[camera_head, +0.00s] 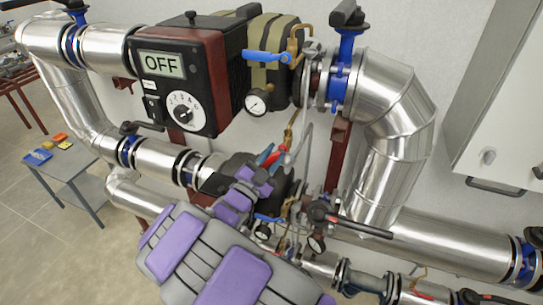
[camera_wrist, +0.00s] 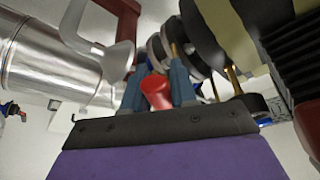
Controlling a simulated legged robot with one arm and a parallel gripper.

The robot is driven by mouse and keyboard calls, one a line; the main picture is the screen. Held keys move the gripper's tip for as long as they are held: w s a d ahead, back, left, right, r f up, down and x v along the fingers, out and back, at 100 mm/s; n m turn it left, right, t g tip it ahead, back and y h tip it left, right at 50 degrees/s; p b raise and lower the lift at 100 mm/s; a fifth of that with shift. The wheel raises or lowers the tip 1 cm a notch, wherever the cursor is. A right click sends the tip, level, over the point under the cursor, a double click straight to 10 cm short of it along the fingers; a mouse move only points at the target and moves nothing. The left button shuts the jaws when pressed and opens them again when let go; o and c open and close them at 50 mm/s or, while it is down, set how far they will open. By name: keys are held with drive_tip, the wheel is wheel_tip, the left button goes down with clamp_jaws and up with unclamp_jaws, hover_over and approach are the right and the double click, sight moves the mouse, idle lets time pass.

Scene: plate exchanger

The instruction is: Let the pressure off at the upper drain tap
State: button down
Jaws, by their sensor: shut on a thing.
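A small red tap handle (camera_wrist: 158,95) shows in the wrist view between the two blue-grey fingers of my gripper (camera_wrist: 157,82). My gripper is shut on it. In the head view the red handle (camera_head: 276,156) shows small beside my gripper (camera_head: 268,157), below the upper pressure gauge (camera_head: 257,102). A thin brass pipe (camera_head: 292,127) runs down near it. The fingers and my wrist partly hide the tap body, so I cannot tell how far the handle is turned. The gauge's needle is too small to read.
A black and dark red control box (camera_head: 178,80) reading OFF stands above left of my gripper. A blue lever (camera_head: 268,58) sits above the gauge. Silver pipes (camera_head: 385,150) pass on the right, near a white cabinet (camera_head: 510,110). A small grey table (camera_head: 72,163) stands left on open floor.

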drive_tip(key=shift+f, duration=0.3)
drive_tip(key=c, duration=1.2)
unclamp_jaws()
drive_tip(key=shift+c, duration=0.2)
drive_tip(key=shift+o, duration=1.3)
drive_tip(key=shift+a, duration=0.35)
drive_tip(key=shift+r, duration=0.1)
drive_tip(key=shift+s, duration=0.1)
drive_tip(key=b+v, duration=0.1)
drive_tip(key=v, duration=1.6)
drive_tip(key=shift+a, duration=0.15)
drive_tip(key=shift+c, duration=0.2)
